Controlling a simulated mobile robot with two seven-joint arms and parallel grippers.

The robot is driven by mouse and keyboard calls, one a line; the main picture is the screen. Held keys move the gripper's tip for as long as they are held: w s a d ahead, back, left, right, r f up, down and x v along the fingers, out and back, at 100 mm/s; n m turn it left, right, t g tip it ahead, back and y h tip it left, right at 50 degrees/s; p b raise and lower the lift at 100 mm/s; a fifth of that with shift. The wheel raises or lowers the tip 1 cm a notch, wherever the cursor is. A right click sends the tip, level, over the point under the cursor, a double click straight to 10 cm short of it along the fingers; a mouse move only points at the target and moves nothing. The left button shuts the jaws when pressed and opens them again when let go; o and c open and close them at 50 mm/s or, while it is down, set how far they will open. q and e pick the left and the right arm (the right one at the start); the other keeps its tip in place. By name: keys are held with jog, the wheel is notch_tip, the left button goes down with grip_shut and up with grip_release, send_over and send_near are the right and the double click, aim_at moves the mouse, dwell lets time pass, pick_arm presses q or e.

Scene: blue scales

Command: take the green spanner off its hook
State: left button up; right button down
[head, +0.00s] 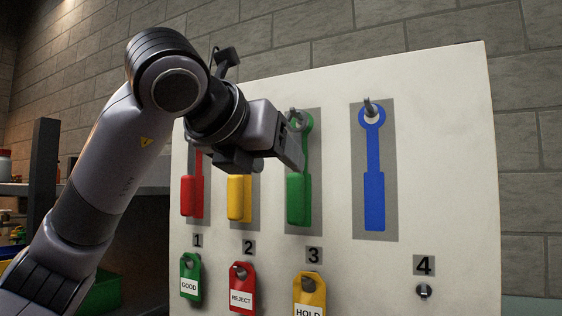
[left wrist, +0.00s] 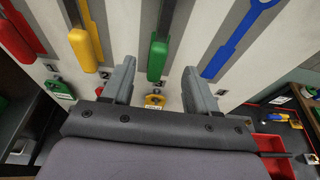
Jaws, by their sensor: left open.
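The green spanner (head: 299,203) hangs upright with its ring on a metal hook (head: 295,113) on the white board, above the number 3. Its thick green handle also shows in the left wrist view (left wrist: 159,52). My left gripper (head: 292,150) is open, in front of the board at the spanner's upper shaft, and hides part of it in the head view. In the left wrist view the handle appears between the two fingers (left wrist: 158,72). I cannot tell whether the fingers reach around it or touch it. My right gripper is in neither view.
The red spanner (head: 192,195) and yellow spanner (head: 239,198) hang to the left, partly behind my arm. A flat-looking blue spanner shape (head: 374,180) is at the right. Tags hang below, including the yellow HOLD tag (head: 310,292). A red tray (left wrist: 272,145) lies at the lower right.

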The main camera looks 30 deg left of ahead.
aim_at(292, 175)
pick_arm(q)
jog(key=p+x, duration=0.1)
jog(key=x, duration=0.5)
jog(key=shift+w+f, duration=0.2)
jog(key=shift+w, duration=0.35)
grip_shut()
jog(key=shift+r+p, duration=0.6)
jog(key=shift+r, duration=0.15)
jog(key=shift+s, duration=0.2)
dwell(0.4)
